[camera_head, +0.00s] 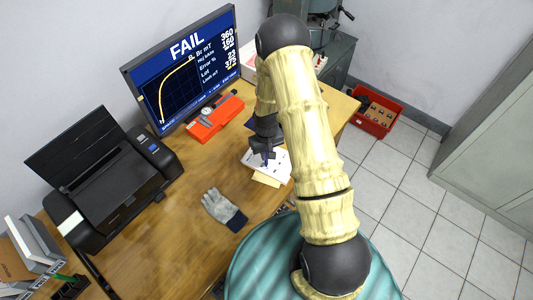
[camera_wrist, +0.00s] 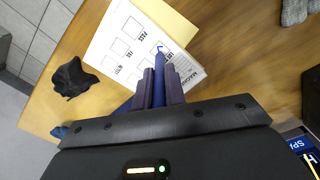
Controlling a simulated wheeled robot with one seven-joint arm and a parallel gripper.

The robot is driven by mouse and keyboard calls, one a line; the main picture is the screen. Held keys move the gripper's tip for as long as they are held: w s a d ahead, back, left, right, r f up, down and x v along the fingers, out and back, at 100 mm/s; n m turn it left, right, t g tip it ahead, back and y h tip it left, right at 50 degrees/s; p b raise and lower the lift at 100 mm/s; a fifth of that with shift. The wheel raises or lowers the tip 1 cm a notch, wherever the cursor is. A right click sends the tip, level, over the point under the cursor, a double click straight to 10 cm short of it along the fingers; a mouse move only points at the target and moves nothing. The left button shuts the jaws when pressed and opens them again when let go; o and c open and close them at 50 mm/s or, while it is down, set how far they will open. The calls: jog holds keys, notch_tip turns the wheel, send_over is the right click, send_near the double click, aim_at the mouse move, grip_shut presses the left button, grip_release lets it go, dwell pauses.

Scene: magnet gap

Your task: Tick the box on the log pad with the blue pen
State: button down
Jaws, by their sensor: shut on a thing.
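The log pad (camera_wrist: 110,60) is a white sheet with rows of printed boxes, lying on a yellowish backing on the wooden desk. It also shows in the head view (camera_head: 280,167), partly covered by my gripper. My gripper (camera_wrist: 160,86) is shut on the blue pen (camera_wrist: 159,60), which sticks out beyond the fingers over the pad. The pen's far end lies over or beside a printed box, where a small blue mark seems to show. I cannot tell whether the tip touches the paper. In the head view my gripper (camera_head: 264,151) is low over the pad.
A red-orange case (camera_head: 213,121) and a monitor (camera_head: 187,68) reading FAIL stand behind left, with a black printer (camera_head: 110,187) at left. A dark crumpled thing (camera_wrist: 72,78) lies beside the pad.

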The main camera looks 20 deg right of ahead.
jog(key=shift+w+r, duration=0.1)
jog(key=shift+r, duration=0.05)
dwell(0.4)
jog(key=shift+w+r+p, duration=0.1)
jog(key=shift+r+p, duration=0.3)
jog(key=shift+r, duration=0.45)
jog(key=shift+r+p, duration=1.6)
jog(key=shift+r, duration=0.4)
